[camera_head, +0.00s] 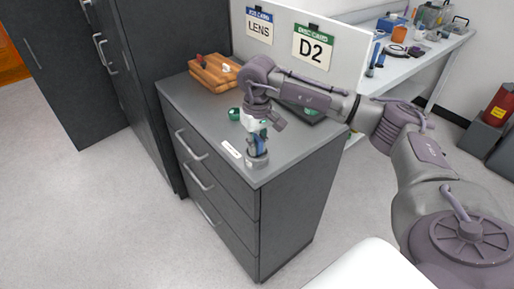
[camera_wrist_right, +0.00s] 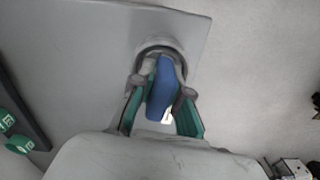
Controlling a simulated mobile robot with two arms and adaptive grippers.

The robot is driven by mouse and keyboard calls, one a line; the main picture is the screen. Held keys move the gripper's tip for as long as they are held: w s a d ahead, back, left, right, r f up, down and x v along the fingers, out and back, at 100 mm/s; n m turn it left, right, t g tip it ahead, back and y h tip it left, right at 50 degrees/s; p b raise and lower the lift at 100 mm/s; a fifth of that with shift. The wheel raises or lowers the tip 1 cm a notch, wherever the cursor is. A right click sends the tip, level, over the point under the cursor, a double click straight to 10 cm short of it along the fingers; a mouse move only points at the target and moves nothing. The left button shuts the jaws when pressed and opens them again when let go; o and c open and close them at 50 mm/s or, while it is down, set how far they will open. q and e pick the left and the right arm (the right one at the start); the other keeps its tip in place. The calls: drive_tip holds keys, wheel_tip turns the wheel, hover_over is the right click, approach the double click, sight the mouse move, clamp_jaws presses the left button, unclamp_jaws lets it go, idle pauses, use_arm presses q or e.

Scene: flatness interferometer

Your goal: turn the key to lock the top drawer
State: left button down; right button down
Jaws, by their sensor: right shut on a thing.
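The grey drawer cabinet (camera_head: 282,158) stands in the middle of the head view. Its top drawer (camera_head: 218,169) looks closed. A grey round lock (camera_head: 257,161) sits on the cabinet top near the front right corner; its ring shows in the wrist view (camera_wrist_right: 158,46). A blue key (camera_wrist_right: 160,88) stands in the lock and shows small in the head view (camera_head: 260,141). My right gripper (camera_wrist_right: 163,86) reaches down over it, its green-padded fingers shut on the key from both sides. The gripper also shows in the head view (camera_head: 258,138). My left gripper is not in view.
A white label (camera_head: 231,149) lies beside the lock. Orange-brown blocks (camera_head: 213,72) and a green round item (camera_head: 234,114) are on the cabinet top. A partition with LENS and D2 signs (camera_head: 314,47) stands behind. Tall dark cabinets (camera_head: 130,75) stand left; the front floor is clear.

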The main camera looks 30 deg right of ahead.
drive_tip(key=shift+n, duration=0.4)
drive_tip(key=shift+f+n+b, duration=0.1)
drive_tip(key=shift+n+b, duration=0.5)
drive_tip(key=shift+n, duration=0.3)
drive_tip(key=c, duration=1.1)
unclamp_jaws()
wheel_tip(320, 180, up, 12)
drive_tip(key=shift+r, duration=0.1)
